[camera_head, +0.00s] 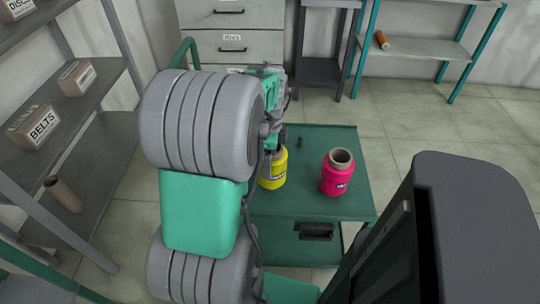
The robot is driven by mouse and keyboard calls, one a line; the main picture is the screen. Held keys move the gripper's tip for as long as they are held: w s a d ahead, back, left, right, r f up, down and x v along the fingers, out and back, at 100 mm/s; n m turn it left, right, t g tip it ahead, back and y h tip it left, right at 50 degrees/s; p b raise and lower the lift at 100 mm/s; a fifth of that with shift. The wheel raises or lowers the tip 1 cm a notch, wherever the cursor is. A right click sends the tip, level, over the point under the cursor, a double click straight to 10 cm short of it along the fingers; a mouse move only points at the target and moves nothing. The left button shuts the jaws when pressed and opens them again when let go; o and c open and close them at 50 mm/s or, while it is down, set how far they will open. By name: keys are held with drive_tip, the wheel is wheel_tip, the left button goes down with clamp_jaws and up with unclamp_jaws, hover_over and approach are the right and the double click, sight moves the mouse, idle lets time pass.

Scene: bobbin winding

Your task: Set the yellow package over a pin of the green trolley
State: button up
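The yellow package (273,178) is at the left part of the green trolley's top (300,206), partly hidden behind my arm. My gripper (271,158) is right at the package's upper part, pointing down. My arm hides much of it, so I cannot see whether its fingers are closed on the package. I also cannot tell whether the package stands on the trolley top or hangs just above it. A short dark pin (300,142) stands bare on the trolley top, behind and to the right of the yellow package.
A pink package (338,174) stands upright on the trolley's right side. A shelf rack (85,120) with boxes and a brown tube (63,194) is at left. Grey drawers (238,45) and a shelf (425,50) with an orange spool (382,40) are behind. Floor right of the trolley is clear.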

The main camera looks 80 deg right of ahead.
drive_tip(key=shift+f, duration=0.2)
drive_tip(key=shift+f+b, duration=0.65)
drive_tip(key=shift+f, duration=0.45)
drive_tip(key=o, duration=1.6)
drive_tip(key=shift+c, duration=0.2)
wheel_tip(320, 180, up, 8)
drive_tip(key=p, duration=0.1)
drive_tip(key=shift+f, duration=0.1)
